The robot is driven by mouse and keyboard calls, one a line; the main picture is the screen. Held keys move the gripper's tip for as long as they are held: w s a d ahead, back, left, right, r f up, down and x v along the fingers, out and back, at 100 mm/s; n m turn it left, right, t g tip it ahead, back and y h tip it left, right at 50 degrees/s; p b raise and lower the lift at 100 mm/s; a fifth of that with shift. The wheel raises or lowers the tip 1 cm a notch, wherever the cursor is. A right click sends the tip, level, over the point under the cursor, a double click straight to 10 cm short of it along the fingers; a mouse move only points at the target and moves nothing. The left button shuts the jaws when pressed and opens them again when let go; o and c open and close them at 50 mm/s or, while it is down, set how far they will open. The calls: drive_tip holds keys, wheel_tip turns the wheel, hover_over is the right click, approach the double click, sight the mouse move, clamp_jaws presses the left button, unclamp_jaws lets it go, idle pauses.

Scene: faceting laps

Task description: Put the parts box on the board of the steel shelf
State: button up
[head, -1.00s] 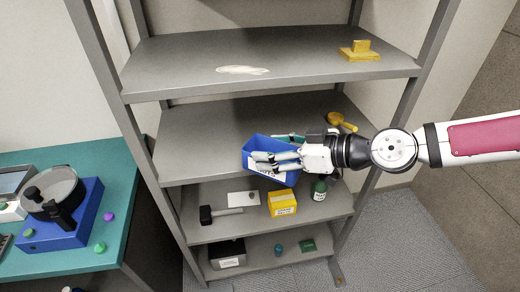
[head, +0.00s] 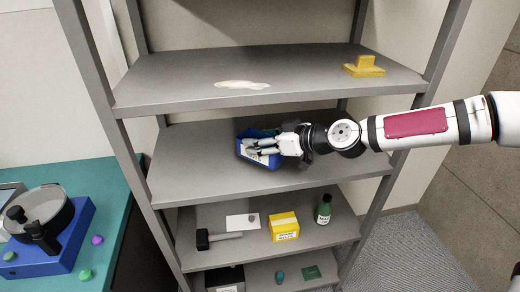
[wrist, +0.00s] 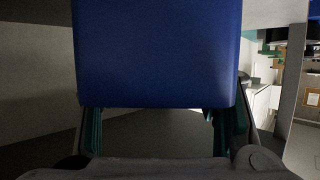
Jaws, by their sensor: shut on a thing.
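The parts box is a blue open bin (head: 243,158) with light-coloured things inside. My gripper (head: 268,146) reaches in from the right and is shut on the box. The box fills the upper middle of the wrist view (wrist: 158,50), with a teal finger pad low on each side. I cannot tell whether the box's underside touches the board.
A yellow object (head: 364,68) and a pale patch (head: 242,85) are on the board above. A teal table (head: 105,185) stands left. The middle board's left part looks clear.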

drive_tip(key=shift+w+a+f, duration=0.1)
drive_tip(key=shift+w+a, duration=0.15)
drive_tip(key=shift+w, duration=0.25)
drive_tip(key=shift+f, duration=1.7)
drive_tip(key=shift+f, duration=0.15)
drive_tip(key=o, duration=1.3)
drive_tip(key=shift+r, duration=0.2)
drive_tip(key=v, duration=1.2)
drive_tip(key=shift+p, duration=0.35)
